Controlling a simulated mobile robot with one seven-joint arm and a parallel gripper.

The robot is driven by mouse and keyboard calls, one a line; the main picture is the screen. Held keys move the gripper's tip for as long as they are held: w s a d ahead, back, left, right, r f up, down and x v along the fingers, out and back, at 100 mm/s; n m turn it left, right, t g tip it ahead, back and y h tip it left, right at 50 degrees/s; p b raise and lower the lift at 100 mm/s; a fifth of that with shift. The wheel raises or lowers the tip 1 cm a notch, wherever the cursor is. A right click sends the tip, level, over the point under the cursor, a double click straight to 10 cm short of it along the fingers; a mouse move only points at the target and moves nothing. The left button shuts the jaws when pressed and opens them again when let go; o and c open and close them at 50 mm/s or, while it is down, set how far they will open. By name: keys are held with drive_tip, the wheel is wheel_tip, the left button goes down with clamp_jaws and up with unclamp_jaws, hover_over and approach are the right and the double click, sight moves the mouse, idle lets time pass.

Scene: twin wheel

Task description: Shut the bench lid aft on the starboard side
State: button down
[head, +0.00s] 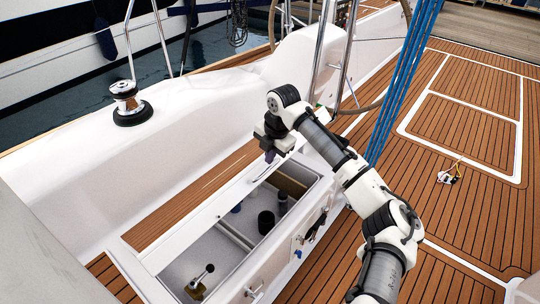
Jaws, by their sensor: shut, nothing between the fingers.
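The bench (275,265) is a white box along the left side, with its locker standing open. A long teak-topped panel with a white edge (190,198) lies along the far side of the opening, against the white coaming; it looks like the lid, but I cannot tell its exact tilt. My gripper (269,157) is shut and empty, pointing down above the far end of the panel and opening. I cannot tell whether its fingertips touch the panel. My arm hides part of the bench's far end.
Inside the locker are a black cylinder (266,222), a grey cylinder (282,203) and a black-knobbed lever (202,281). A winch (128,104) stands on the coaming. Blue ropes (402,85) hang right of my arm. A small white-and-yellow item (450,175) lies on the otherwise open teak deck.

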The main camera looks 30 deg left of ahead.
drive_tip(key=c, duration=2.1)
unclamp_jaws()
drive_tip(key=shift+c, duration=0.2)
drive_tip(key=o, duration=0.7)
drive_tip(key=shift+c, duration=0.2)
wheel_tip(320, 180, up, 14)
drive_tip(key=d+b, duration=0.1)
drive_tip(key=d, duration=0.1)
drive_tip(key=shift+s+d+f+b, duration=0.2)
drive_tip(key=shift+d+b, duration=0.1)
drive_tip(key=shift+d, duration=0.05)
